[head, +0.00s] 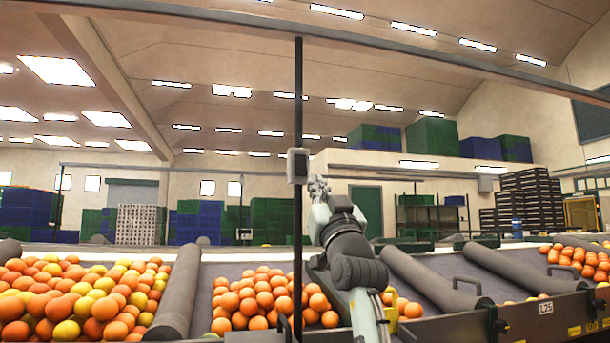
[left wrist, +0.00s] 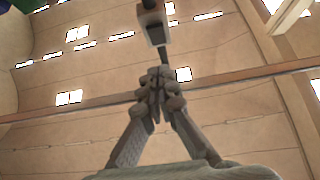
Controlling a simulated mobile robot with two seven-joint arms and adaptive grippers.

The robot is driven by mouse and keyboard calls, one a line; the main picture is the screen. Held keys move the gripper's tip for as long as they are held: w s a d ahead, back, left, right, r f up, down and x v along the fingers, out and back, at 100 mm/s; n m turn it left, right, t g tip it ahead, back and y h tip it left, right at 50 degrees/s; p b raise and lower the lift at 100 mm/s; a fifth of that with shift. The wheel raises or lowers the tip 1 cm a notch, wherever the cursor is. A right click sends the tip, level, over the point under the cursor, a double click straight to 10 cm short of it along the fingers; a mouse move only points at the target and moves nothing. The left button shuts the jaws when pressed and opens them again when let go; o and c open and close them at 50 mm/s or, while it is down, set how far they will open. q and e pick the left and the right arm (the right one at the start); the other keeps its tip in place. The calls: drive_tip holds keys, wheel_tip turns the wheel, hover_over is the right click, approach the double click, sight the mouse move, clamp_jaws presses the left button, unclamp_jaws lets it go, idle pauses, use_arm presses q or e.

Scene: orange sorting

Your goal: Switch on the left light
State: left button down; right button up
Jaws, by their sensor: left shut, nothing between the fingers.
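The box also shows in the left wrist view (left wrist: 156,32), just beyond my fingertips. My left gripper (head: 318,186) is shut and empty, pointing up, just right of and slightly below the box in the head view. In the left wrist view its fingertips (left wrist: 158,78) meet below the box, with a small gap seen between them and it. I cannot tell which lamp is the left light. My right gripper is not in view.
Oranges (head: 80,295) lie in sloping bays split by grey rollers (head: 178,290). A horizontal beam (head: 300,28) crosses above. Stacked green and blue crates (head: 200,222) stand behind. Lit ceiling panels (head: 57,71) hang overhead. The air around the box is clear.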

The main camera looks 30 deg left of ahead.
sight(301, 172)
use_arm(q)
drive_tip(key=w+a+r, duration=0.1)
drive_tip(key=a, duration=0.1)
drive_tip(key=w+a+r, duration=0.1)
drive_tip(key=w+a, duration=0.1)
drive_tip(key=w+a+r, duration=0.1)
drive_tip(key=w+a, duration=0.1)
drive_tip(key=shift+w+a+r+p, duration=0.15)
drive_tip(key=shift+w+r+p, duration=0.05)
drive_tip(key=shift+r+p, duration=0.1)
drive_tip(key=shift+w+a+f, duration=0.1)
drive_tip(key=shift+w+a, duration=0.15)
drive_tip(key=shift+a, duration=0.05)
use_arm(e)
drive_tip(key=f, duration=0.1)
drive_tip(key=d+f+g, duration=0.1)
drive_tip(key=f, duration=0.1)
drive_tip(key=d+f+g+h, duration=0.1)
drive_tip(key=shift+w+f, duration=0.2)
